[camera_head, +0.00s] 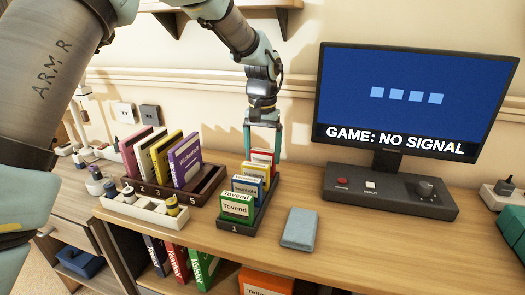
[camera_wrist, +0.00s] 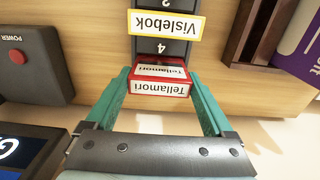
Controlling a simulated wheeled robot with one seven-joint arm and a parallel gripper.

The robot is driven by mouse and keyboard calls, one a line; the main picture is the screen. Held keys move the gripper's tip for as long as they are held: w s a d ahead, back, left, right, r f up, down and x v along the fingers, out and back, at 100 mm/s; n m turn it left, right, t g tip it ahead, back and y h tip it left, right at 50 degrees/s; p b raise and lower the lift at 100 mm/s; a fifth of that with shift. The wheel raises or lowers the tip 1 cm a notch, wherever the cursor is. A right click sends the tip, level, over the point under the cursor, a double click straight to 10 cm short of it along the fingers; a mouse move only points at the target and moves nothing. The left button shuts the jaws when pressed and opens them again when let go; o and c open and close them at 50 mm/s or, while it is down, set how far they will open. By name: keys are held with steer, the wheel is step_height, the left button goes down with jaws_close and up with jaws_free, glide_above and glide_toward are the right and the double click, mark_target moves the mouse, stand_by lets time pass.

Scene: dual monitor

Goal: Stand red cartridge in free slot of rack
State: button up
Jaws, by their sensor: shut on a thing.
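The red cartridge (camera_head: 262,157), labelled Tellamori, is between the two green fingers of my gripper (camera_head: 263,148) at the far end of the dark rack (camera_head: 256,219). In the wrist view the red cartridge (camera_wrist: 160,88) sits between the fingertips of my gripper (camera_wrist: 158,80), which is shut on it. It lines up with the rack (camera_wrist: 152,46), beyond the number 4. I cannot tell whether its base is seated in a slot. A yellow cartridge (camera_wrist: 166,23), Vislebok, stands just in front of it. Nearer in the rack stand blue and green (camera_head: 237,207) cartridges.
Left of the rack, a brown holder (camera_head: 208,186) carries several larger cases, and a white tray (camera_head: 145,210) holds small bottles. A grey-blue box (camera_head: 300,229) lies on the desk to the right.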

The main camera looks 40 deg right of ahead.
steer(key=shift+f, duration=0.45)
steer(key=o, duration=1.1)
step_height(320, 180, up, 8)
steer(key=shift+f, duration=0.2)
steer(key=shift+s, duration=0.1)
